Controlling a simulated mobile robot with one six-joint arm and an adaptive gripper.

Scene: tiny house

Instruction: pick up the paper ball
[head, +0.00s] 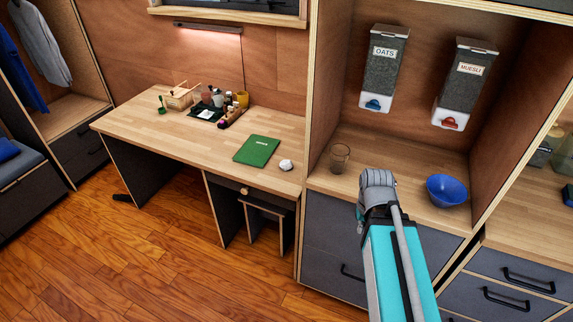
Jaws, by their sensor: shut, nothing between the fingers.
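The paper ball (286,165) is a small white crumpled lump. It lies on the wooden desk (150,133), near the desk's right end and just right of a green book (257,151). It is apart from the book and nothing covers it. My arm rises from the lower right of the head view and ends in a grey joint in front of the cupboard niche. No fingers of my gripper can be made out. No part of my arm touches the ball.
A glass (340,157) and a blue bowl (446,190) stand on the niche counter right of the desk. A wooden upright separates desk and niche. Bottles on a dark mat (207,112) stand at the desk's back. A stool (265,222) is under the desk. The left floor is clear.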

